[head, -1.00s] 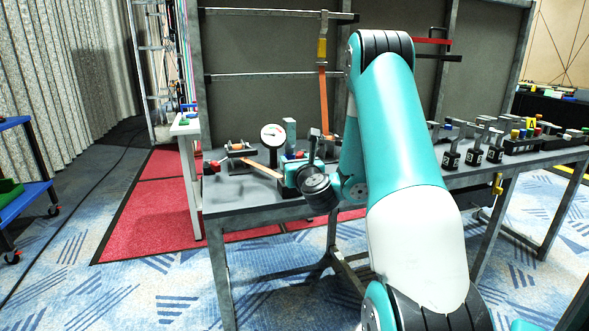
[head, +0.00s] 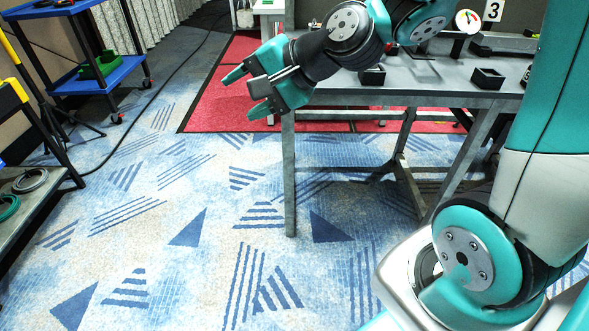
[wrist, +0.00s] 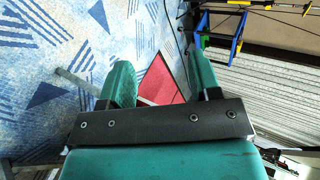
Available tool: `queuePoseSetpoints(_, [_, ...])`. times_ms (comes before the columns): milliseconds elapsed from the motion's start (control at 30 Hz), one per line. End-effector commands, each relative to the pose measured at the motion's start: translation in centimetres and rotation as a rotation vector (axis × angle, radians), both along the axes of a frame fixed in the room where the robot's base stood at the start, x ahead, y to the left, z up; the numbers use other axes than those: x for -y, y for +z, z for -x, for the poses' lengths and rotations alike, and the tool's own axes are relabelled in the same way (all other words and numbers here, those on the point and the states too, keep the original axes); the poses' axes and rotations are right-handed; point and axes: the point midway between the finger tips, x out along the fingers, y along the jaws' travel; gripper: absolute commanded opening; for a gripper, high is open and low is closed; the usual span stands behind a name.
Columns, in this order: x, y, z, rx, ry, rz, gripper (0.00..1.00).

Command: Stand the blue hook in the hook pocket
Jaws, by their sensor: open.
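My gripper (head: 245,93) is open and empty, in the air just off the left end of the grey table (head: 430,75). Its two teal fingers point left, away from the table, and they also show in the wrist view (wrist: 160,62) with nothing between them. I cannot make out a blue hook in either view. Two small black open-topped boxes stand on the table, one near the left (head: 372,76) and one near the front edge (head: 488,78). I cannot tell whether either is the hook pocket. My arm hides part of the tabletop.
A blue cart (head: 112,78) with a green bin (head: 98,67) stands at the far left. A round dial gauge (head: 467,21) and a sign with a 3 (head: 493,10) are at the table's back. Red matting (head: 215,95) lies beyond the gripper. The patterned floor in front is clear.

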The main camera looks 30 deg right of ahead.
Motion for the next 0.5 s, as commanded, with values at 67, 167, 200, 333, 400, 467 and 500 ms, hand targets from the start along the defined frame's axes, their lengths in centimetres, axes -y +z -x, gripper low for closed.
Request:
queuePoseSetpoints(67, [-3.4, -0.2, 5.2, 0.05, 0.347, 0.258, 0.57])
queuePoseSetpoints(167, [-4.5, -0.8, 11.0, 0.099, 0.723, 0.507, 0.57])
queuePoseSetpoints(200, [-4.5, -0.9, 12.9, 0.117, 0.849, 0.579, 0.57])
queuePoseSetpoints(333, [-3.7, -0.9, 17.0, 0.151, 1.136, 0.727, 0.57])
queuePoseSetpoints(400, [-3.4, -0.9, 18.1, 0.157, 1.218, 0.762, 0.57])
queuePoseSetpoints(467, [-3.2, -0.9, 18.6, 0.16, 1.255, 0.776, 0.57])
queuePoseSetpoints(500, [-3.1, -0.9, 18.7, 0.159, 1.265, 0.779, 0.57])
